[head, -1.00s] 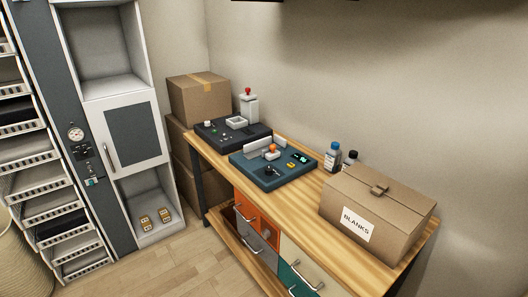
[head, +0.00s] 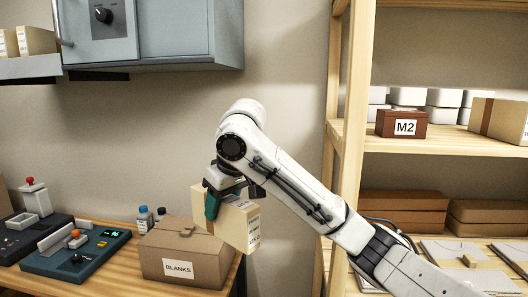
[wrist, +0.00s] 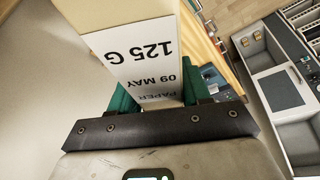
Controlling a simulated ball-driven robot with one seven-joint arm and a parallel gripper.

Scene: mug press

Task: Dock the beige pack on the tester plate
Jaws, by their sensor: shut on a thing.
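My gripper (head: 212,205) is shut on the beige pack (head: 238,222), which hangs tilted in front of the wall, overlapping the right end of the BLANKS box in the picture. In the wrist view the pack (wrist: 95,15) sits between my green fingers, its white label reading 125 G, 09 MAY, PAPER upside down. At the left of the head view, a teal tester (head: 62,264) lies on the bench, with a green display, an orange-topped knob and a light upright strip. I cannot tell its plate clearly. The pack is apart from it, to its right.
The BLANKS box (head: 196,255) stands on the bench between tester and arm, two bottles (head: 145,219) behind it. A dark device with a red-topped post (head: 33,196) is left of the tester. A grey-blue cabinet (head: 185,35) hangs above. Wooden shelving (head: 345,150) stands to the right.

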